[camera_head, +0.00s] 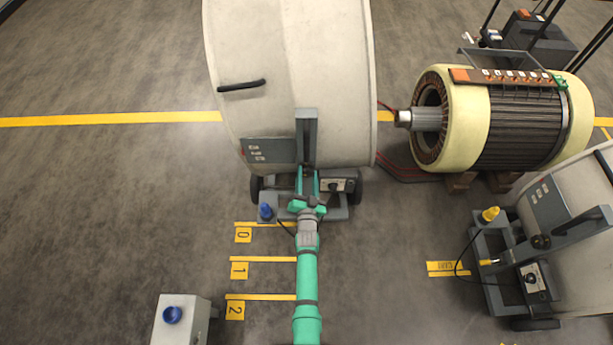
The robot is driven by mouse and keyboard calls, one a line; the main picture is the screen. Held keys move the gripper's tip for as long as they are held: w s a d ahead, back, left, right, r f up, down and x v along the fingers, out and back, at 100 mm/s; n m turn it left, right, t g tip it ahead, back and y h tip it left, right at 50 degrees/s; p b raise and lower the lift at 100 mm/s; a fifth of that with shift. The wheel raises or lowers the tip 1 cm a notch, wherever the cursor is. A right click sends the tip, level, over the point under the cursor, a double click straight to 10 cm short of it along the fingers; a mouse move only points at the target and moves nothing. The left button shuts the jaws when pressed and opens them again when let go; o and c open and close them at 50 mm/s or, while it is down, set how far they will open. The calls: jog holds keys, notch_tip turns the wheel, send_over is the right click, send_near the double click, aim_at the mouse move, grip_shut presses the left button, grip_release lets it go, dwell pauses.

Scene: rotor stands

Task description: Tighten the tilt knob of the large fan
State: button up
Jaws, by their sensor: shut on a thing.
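The large fan (290,75) is a big pale drum at the top middle, with a grey upright bracket (307,128) at its front. My gripper (308,178) is at the lower part of this bracket, at the end of my green arm, which comes up from the bottom edge. It is shut on the tilt knob, which is small, dark and mostly hidden by my gripper and the bracket. How far the knob is turned cannot be seen.
A smaller fan (580,205) with its own dark knob (541,241) stands at the right. A large motor stator (465,125) rests on wooden blocks. A grey box with a blue button (172,315) stands lower left. Floor marks 0, 1 and 2 lie left of my arm.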

jog(key=m, duration=0.7)
jog(key=shift+f, duration=0.2)
jog(key=m, duration=0.4)
jog(key=shift+d, duration=0.1)
jog(key=shift+f+m, duration=0.1)
jog(key=shift+m, duration=1.8)
jog(key=shift+s, duration=0.1)
jog(key=o, duration=1)
jog(key=shift+o, duration=0.2)
jog(key=s, duration=1)
jog(key=shift+s, duration=0.35)
